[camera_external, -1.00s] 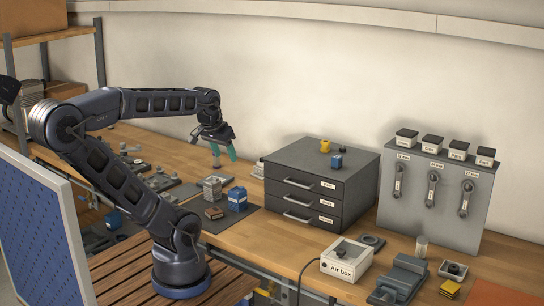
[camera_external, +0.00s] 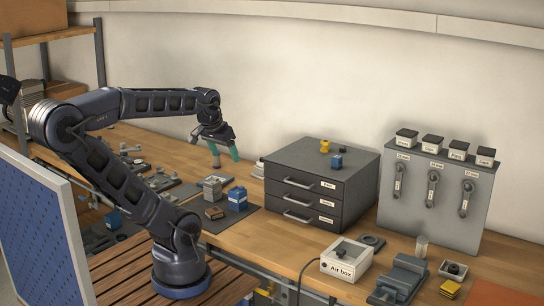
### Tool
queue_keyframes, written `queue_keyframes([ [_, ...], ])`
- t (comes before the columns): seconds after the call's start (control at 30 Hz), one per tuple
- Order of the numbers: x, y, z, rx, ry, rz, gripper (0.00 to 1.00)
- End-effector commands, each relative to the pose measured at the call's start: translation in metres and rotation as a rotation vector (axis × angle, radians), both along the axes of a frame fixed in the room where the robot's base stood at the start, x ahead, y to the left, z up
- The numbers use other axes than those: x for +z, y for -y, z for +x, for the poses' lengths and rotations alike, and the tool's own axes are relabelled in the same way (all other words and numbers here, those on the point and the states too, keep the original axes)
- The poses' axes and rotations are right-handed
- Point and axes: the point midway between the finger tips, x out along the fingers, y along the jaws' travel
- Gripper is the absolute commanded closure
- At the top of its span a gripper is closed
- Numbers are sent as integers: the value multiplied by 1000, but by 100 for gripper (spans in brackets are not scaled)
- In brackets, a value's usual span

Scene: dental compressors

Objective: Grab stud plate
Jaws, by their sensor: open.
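My gripper (camera_external: 225,158) has teal fingertips pointing down and is open and empty, held above the wooden bench (camera_external: 262,235) to the left of the drawer cabinet. I cannot tell for sure which part is the stud plate. Several small grey plates and parts (camera_external: 160,182) lie on the bench to the left of my gripper, partly hidden by my arm. A grey block (camera_external: 212,188) and a blue box (camera_external: 237,199) stand on a dark mat below and in front of the gripper.
A dark drawer cabinet (camera_external: 305,195) carries a yellow piece (camera_external: 325,146) and a blue cube (camera_external: 337,161). The white air box (camera_external: 345,260), a grey vise-like block (camera_external: 402,278) and a grey panel with levers (camera_external: 435,195) stand to the right. A blue perforated panel (camera_external: 40,235) is at the left front.

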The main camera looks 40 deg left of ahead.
Motion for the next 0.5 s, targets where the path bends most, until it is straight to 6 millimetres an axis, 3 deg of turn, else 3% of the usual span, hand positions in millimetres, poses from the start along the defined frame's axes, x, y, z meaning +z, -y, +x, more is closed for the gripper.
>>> queue_keyframes([
  [0.03, 0, 0, 0, 0, 0, 0, 16],
  [0.13, 0, 0, 0, 0, 0, 0, 0],
  [0.37, 0, -1, 1, 4, -1, -1, 0],
  [0.5, -1, -9, 12, 55, -17, -13, 0],
])
